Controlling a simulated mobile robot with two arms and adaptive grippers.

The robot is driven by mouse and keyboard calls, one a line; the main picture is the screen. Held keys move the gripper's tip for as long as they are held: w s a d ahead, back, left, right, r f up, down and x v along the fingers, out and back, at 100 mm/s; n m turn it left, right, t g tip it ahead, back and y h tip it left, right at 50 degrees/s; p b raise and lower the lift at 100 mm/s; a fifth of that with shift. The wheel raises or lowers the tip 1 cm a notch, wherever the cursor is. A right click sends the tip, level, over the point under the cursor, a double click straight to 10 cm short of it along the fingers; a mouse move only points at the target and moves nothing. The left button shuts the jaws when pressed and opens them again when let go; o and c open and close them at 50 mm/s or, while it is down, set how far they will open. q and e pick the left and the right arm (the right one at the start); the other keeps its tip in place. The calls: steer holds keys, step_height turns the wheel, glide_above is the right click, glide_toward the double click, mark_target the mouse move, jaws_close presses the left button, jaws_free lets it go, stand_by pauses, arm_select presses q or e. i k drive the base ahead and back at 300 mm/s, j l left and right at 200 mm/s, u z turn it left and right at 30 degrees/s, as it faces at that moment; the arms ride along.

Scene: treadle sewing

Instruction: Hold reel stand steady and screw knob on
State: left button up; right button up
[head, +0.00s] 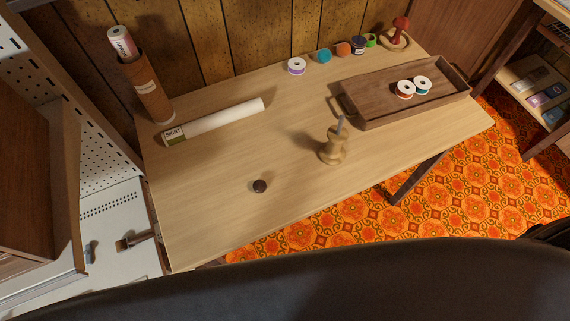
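The reel stand (333,149) is a turned pale-wood piece with a grey metal post sticking up from its top. It stands upright on the wooden table (225,160), right of the middle, and nothing holds it. A small dark round knob (259,186) lies on the tabletop to the left of the stand and nearer the front edge, apart from it. The top of the post is bare. Neither of my grippers shows in the head view.
A wooden tray (375,115) with two thread reels is behind the stand to the right. A white paper roll (225,118) lies at the back left beside an upright brown tube (148,92). Several reels line the back edge. The table's left front is clear.

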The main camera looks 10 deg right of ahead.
mark_target(332, 152)
steer(key=u, duration=0.9)
steer(key=k+l+u, duration=0.2)
steer(key=l+u, duration=0.25)
steer(key=k+l+u, duration=0.25)
steer(key=l+u, duration=0.15)
steer(key=k+l+u, duration=0.3)
steer(key=u, duration=0.15)
steer(key=k+l, duration=0.35)
steer(key=k, duration=0.2)
